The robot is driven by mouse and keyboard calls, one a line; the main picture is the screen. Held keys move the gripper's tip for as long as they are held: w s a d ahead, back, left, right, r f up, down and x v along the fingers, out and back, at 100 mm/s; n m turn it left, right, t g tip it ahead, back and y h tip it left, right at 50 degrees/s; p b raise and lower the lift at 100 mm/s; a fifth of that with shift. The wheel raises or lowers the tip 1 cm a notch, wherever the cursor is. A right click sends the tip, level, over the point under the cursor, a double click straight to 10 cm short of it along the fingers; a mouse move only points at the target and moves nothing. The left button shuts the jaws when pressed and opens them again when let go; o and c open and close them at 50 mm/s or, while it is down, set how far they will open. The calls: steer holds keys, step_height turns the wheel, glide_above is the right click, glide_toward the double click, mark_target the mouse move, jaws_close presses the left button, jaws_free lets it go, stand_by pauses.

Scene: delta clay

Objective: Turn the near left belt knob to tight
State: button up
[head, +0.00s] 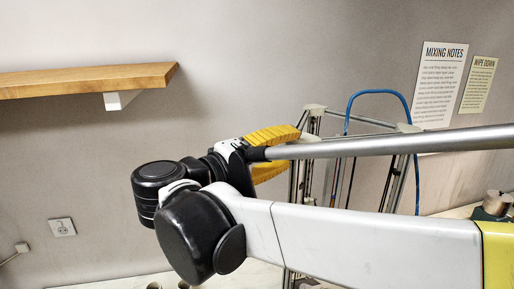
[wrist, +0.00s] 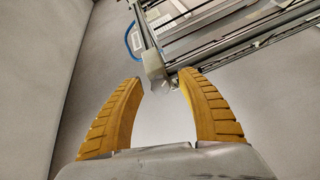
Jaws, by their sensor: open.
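The delta clay printer's metal frame (head: 309,130) stands behind my arm in the head view, partly hidden by it. In the wrist view, a frame rail (wrist: 260,40) and a pale corner piece (wrist: 153,65) show just beyond the fingertips. I cannot make out the near left belt knob in either view. My gripper (wrist: 162,78) has two yellow ribbed fingers spread apart with nothing between them. In the head view, my gripper (head: 290,150) is at the upper left part of the frame, partly covered by my own arm. I cannot tell whether it touches the frame.
A blue hose (head: 378,92) arches over the frame. A wooden shelf (head: 90,80) juts from the wall at the left. Two notices (head: 437,85) hang at the right. A wall socket (head: 62,227) is low at the left. The worktop (head: 130,283) shows at the bottom.

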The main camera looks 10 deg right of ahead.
steer(key=v, duration=1.2)
steer(key=shift+f, duration=0.1)
steer(key=d+f+g+y+b, duration=0.15)
steer(key=d+f+b, duration=0.3)
steer(key=f, duration=0.55)
steer(key=s+d+f+n+y+b, duration=0.1)
steer(key=d+f+y+b, duration=0.25)
steer(key=f+b, duration=0.45)
steer(key=d+f+g+y+b, duration=0.1)
steer(key=d+f+y+b, duration=0.3)
steer(key=f, duration=0.8)
steer(key=s+f+m+y+b, duration=0.1)
steer(key=s+f+y+b, duration=0.2)
steer(key=f+b, duration=0.5)
steer(key=s+f+m+t+y+b, duration=0.1)
steer(key=f+b, duration=0.6)
steer(key=f, duration=1.4)
steer(key=s+a+m+y, duration=0.1)
steer(key=y, duration=0.1)
steer(key=shift+s+m+y+b, duration=0.3)
steer(key=shift+s+b, duration=0.05)
steer(key=shift+d, duration=0.1)
